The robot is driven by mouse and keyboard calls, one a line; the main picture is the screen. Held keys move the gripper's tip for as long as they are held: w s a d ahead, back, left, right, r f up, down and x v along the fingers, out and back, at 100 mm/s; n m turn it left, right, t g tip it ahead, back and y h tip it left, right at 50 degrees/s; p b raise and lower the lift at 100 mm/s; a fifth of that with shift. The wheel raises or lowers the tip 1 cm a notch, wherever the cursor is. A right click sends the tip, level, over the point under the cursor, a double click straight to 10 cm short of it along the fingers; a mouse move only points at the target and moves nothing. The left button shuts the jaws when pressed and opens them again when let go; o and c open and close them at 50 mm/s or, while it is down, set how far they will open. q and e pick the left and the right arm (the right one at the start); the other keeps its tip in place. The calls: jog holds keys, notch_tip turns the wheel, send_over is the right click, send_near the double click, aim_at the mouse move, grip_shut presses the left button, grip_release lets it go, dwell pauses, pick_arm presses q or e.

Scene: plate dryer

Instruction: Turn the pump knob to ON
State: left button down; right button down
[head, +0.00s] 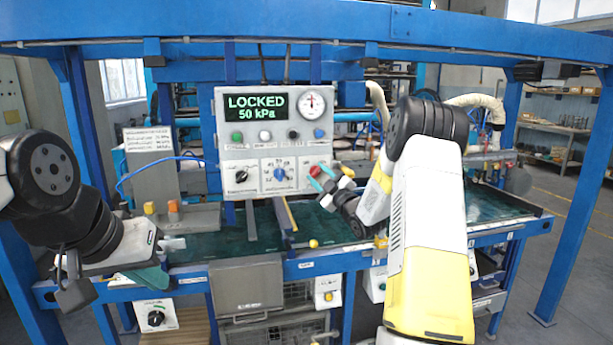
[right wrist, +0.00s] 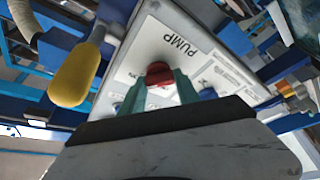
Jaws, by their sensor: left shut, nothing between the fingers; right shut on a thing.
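The pump knob is red and sits at the lower right of the grey control panel (head: 235,152). In the right wrist view the red pump knob (right wrist: 158,72) is between the two teal fingers of my right gripper (right wrist: 160,88), beside the printed word PUMP. In the head view my right gripper (head: 325,178) reaches the panel's lower right corner and is shut on the knob (head: 315,171), partly covering it. Which setting the knob points to cannot be read. My left gripper (head: 178,243) is shut and empty, over the left of the bench, away from the panel.
The panel's display (head: 255,107) reads LOCKED 50 kPa, with a round gauge (head: 312,104) beside it. A blue dial (head: 280,173) and a black knob (head: 241,175) sit left of the pump knob. A yellow handle (right wrist: 75,72) is close in the right wrist view. Blue frame posts surround the bench.

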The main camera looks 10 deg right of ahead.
jog(key=shift+f+m, duration=0.1)
jog(key=shift+m, duration=0.3)
jog(key=c, duration=0.9)
grip_release()
jog(key=v, duration=0.7)
jog(key=shift+s+f, duration=0.1)
jog(key=shift+s, duration=0.3)
